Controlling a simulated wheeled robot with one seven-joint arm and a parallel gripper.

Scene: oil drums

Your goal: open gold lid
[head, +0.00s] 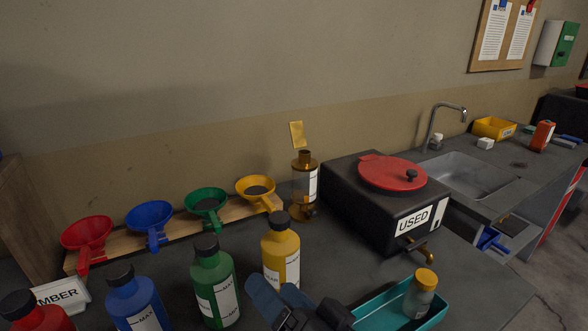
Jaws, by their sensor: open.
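A gold flap-like lid (297,134) stands tilted up above the neck of an amber container (304,184), against the wall left of the black box; its hinge is too small to make out. The container has a white label and a dark open-looking neck. My gripper (277,290) shows at the bottom centre with its blue-grey fingers apart and nothing seen between them. It is well in front of the amber container and touches neither it nor the lid. The yellow bottle (281,248) stands between them.
Several coloured funnels sit on a wooden rack (172,236) behind matching bottles. A black box (345,195) labelled USED with a red lid (392,174) stands right of the amber container. A teal tray (373,318) holds a small orange-capped jar (420,293). A sink (468,178) lies farther right.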

